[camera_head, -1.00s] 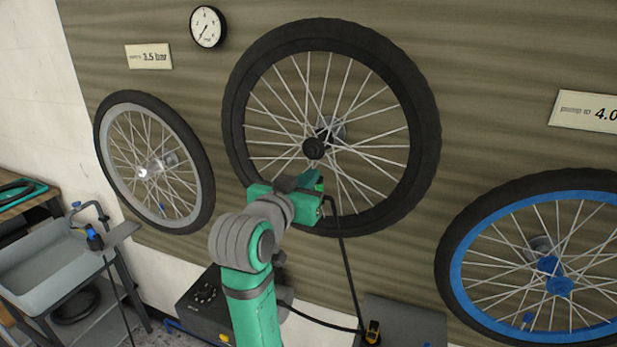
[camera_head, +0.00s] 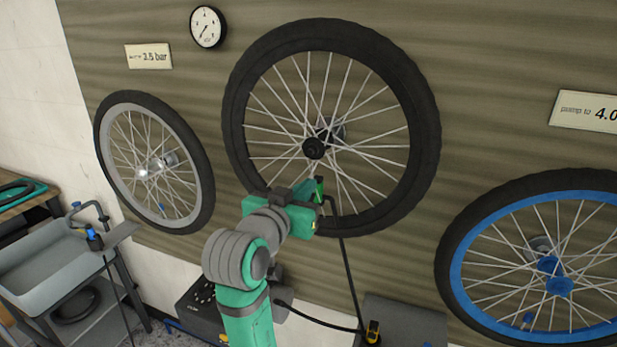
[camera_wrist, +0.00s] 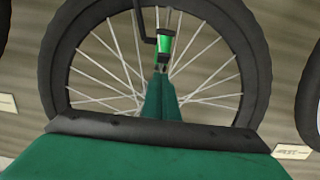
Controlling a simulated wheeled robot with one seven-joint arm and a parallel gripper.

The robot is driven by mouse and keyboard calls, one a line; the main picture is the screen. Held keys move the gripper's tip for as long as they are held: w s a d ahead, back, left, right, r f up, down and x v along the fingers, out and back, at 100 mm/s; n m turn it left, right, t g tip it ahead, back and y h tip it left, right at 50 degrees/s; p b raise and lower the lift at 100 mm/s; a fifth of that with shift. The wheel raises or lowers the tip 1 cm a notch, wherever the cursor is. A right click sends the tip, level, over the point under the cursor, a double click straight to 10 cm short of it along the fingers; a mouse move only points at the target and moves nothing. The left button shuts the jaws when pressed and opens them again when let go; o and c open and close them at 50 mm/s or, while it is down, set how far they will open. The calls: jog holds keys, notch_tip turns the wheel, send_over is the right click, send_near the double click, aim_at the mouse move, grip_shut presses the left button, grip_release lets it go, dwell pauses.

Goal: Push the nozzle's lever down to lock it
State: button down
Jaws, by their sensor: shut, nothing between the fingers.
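The pump nozzle (camera_wrist: 165,43) shows in the wrist view as a bright green piece with a black end, at the lower part of the black-tyred middle wheel (camera_head: 236,110). A black hose bends away beside it. In the head view, the green piece (camera_head: 319,188) rises just beyond my gripper. I cannot tell the lever apart from the nozzle body or read its angle. My gripper (camera_wrist: 160,72) is shut and empty, its fingertips just below the nozzle in the wrist view. Whether they touch it is unclear. In the head view my gripper's body hides the fingertips.
A grey-rimmed wheel (camera_head: 205,150) hangs left and a blue-rimmed wheel (camera_head: 455,260) right. A round gauge (camera_head: 207,27) is on the wall. The black hose (camera_head: 349,275) hangs down to a yellow-and-black fitting (camera_head: 373,331). A grey sink cart (camera_head: 40,295) stands left.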

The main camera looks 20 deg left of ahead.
jog(key=s, duration=0.7)
jog(key=shift+a+r, duration=0.15)
jog(key=shift+r, duration=0.25)
jog(key=shift+s, duration=0.1)
jog(key=s+d+f+n+y, duration=0.1)
jog(key=d+f+n, duration=0.15)
jog(key=f, duration=1.05)
jog(key=d+f+n, duration=0.1)
jog(key=d+f, duration=0.3)
jog(key=f, duration=0.9)
jog(key=s+d+f+g+y, duration=0.1)
jog(key=s+d+f, duration=0.5)
jog(key=s+f, duration=0.6)
jog(key=s+d+f+m, duration=0.1)
jog(key=s+d, duration=0.1)
jog(key=s, duration=0.6)
jog(key=s+d+f+m, duration=0.1)
jog(key=s+d+f, duration=0.1)
jog(key=s, duration=0.6)
jog(key=s+d+f+m+h, duration=0.1)
jog(key=s+d, duration=0.2)
jog(key=s, duration=0.5)
jog(key=shift+s+d+f, duration=0.2)
jog(key=shift+s+d, duration=0.05)
jog(key=shift+d, duration=0.1)
